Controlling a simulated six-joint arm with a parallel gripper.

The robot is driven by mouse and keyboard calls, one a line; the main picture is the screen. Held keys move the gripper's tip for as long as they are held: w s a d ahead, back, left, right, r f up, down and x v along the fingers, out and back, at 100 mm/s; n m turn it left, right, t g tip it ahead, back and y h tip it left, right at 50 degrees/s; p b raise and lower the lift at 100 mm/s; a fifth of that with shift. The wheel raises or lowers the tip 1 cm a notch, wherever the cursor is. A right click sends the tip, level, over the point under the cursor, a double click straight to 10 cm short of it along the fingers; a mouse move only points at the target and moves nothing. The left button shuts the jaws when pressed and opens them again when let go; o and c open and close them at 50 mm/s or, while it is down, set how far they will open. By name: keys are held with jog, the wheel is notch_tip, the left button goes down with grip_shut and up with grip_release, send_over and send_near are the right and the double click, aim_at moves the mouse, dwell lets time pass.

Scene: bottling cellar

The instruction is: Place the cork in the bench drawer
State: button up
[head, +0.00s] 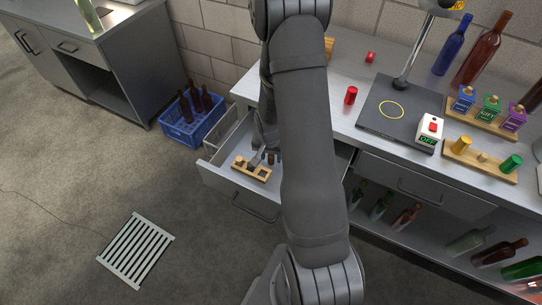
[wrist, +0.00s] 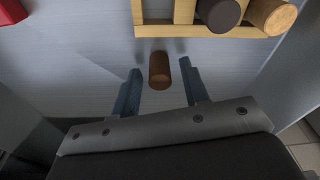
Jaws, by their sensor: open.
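The bench drawer (head: 224,187) is pulled open below the worktop. My gripper (head: 262,148) is down inside it, partly hidden by my arm. In the wrist view my gripper (wrist: 160,68) is open, its two dark fingers apart. A brown cork (wrist: 160,72) is between the fingertips, with a gap on each side. It appears to be at the grey drawer floor (wrist: 80,75); whether it rests there is hard to tell. In the head view I cannot make out this cork clearly.
A wooden rack (head: 251,168) lies in the drawer; in the wrist view the rack (wrist: 148,30) holds a dark stopper (wrist: 218,14) and a lighter cork (wrist: 270,14). A red object (wrist: 12,11) is at the corner. On the worktop stand a red stopper (head: 351,95) and a stopper rack (head: 478,160).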

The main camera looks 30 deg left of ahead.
notch_tip(320, 180, up, 12)
jog(key=s, duration=0.1)
jog(key=shift+s+d+f, duration=0.15)
jog(key=shift+s+d, duration=0.05)
jog(key=shift+f, duration=0.1)
dwell(0.4)
jog(key=f, duration=0.4)
jog(key=w+f, duration=0.1)
jog(key=f, duration=0.7)
jog(key=shift+w+a, duration=0.2)
